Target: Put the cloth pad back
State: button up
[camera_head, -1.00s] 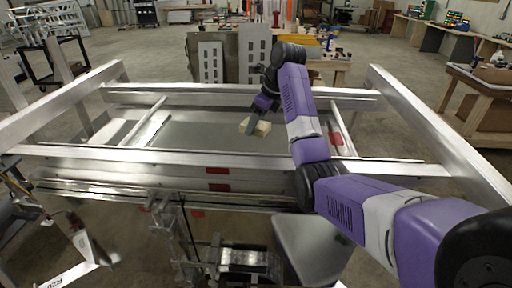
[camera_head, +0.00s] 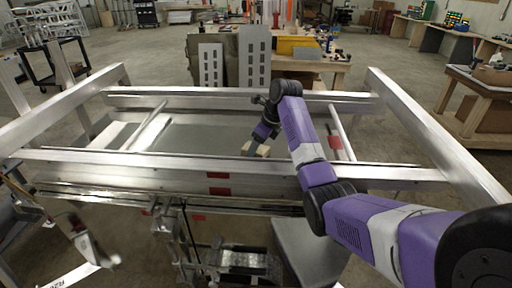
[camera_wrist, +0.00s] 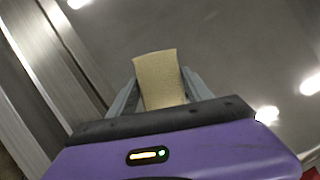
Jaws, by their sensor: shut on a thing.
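The cloth pad (camera_wrist: 160,78) is a pale yellow-tan piece held between the two fingers of my gripper (camera_wrist: 158,92) in the wrist view. My gripper is shut on it, and the pad sticks out beyond the fingertips. In the head view the pad (camera_head: 262,150) shows as a small tan patch at the end of my purple arm, in front of the grey panel inside the aluminium trailer frame (camera_head: 240,92). My gripper (camera_head: 252,148) is partly visible there. I cannot tell whether the pad touches the panel.
The near crossbeam (camera_head: 120,160) with red reflectors lies close in front of my gripper. A slanted rail (camera_head: 146,126) stands to its left and another rail (camera_head: 342,134) to its right. The grey panel (camera_head: 195,138) between them looks bare. A workbench (camera_head: 325,66) stands behind the trailer.

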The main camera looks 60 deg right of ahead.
jog(key=shift+f, duration=0.1)
jog(key=o, duration=1.5)
jog(key=v, duration=1.2)
